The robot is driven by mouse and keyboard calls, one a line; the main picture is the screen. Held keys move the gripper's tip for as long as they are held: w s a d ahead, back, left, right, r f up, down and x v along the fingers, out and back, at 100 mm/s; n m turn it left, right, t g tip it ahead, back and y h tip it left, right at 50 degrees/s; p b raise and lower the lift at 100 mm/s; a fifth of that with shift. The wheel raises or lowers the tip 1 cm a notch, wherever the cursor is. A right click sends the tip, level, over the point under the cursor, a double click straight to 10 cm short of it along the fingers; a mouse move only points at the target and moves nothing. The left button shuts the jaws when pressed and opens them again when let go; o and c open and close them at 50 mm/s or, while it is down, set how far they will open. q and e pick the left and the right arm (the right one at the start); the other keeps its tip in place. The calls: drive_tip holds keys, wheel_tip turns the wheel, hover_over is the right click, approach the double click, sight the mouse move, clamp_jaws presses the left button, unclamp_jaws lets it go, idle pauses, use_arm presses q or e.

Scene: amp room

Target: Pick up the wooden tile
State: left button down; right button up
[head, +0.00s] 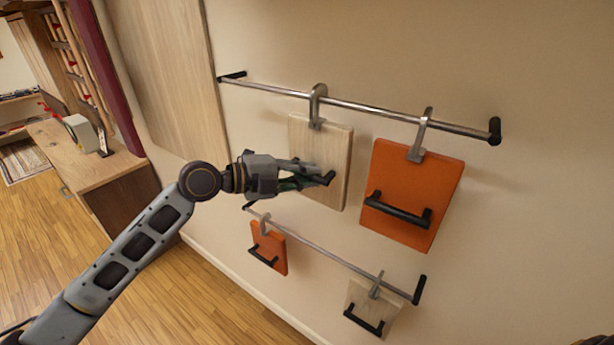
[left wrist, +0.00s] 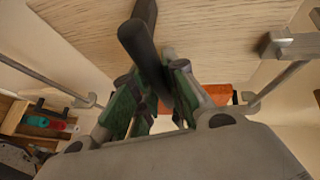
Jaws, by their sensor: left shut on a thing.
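The wooden tile (head: 334,150) is a pale wood board with a black bar handle. It hangs by a metal hook (head: 317,105) from the upper rail in the head view. My left gripper (head: 318,177) is in front of it, with its fingers shut on the black handle. In the left wrist view the handle (left wrist: 140,40) runs between the green-padded fingers (left wrist: 152,95), and the tile's wood face (left wrist: 220,30) fills the top. The gripper hides part of the handle and tile.
An orange tile (head: 414,180) hangs to the right on the same upper rail (head: 375,107). A lower rail (head: 330,256) carries a small orange tile (head: 268,243) and another wooden tile (head: 385,303). A wooden desk (head: 75,160) stands at the left, with open floor before it.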

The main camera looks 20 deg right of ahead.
use_arm(q)
drive_tip(key=shift+r+b, duration=0.5)
drive_tip(key=shift+r, duration=0.9)
drive_tip(key=f+b+v, duration=0.2)
drive_tip(key=v, duration=0.6)
drive_tip(key=a+f+b+v, duration=0.1)
drive_tip(key=f+b+v, duration=0.1)
drive_tip(key=v, duration=0.7)
drive_tip(key=shift+a+b, duration=0.25)
drive_tip(key=shift+b, duration=0.2)
drive_tip(key=shift+r, duration=0.1)
